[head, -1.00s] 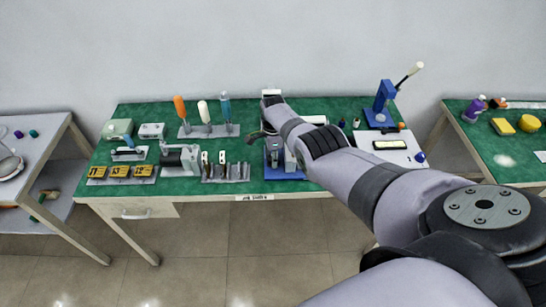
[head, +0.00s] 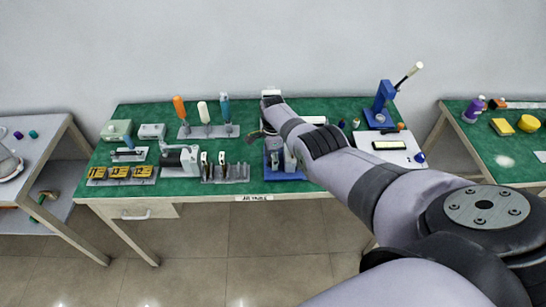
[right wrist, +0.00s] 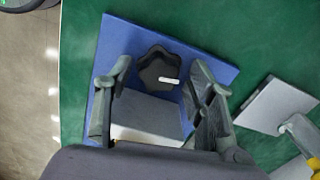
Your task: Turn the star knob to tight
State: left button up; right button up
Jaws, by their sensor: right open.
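The star knob (right wrist: 155,68) is black with rounded lobes and a white pointer mark that points right in the right wrist view. It sits by a grey block (right wrist: 147,112) on a blue base plate (right wrist: 215,66). My right gripper (right wrist: 160,70) is open, with one finger on each side of the knob and visible gaps between. I cannot tell its height above the knob. In the head view the blue base (head: 286,176) shows at the bench's front edge, with the knob not clear behind my right arm. My left gripper is not in view.
In the right wrist view a grey plate (right wrist: 275,106) lies to the right.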

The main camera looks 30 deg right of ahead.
notch_tip(320, 180, up, 12)
dwell(0.8)
jog(key=shift+f, duration=0.1)
dwell(0.3)
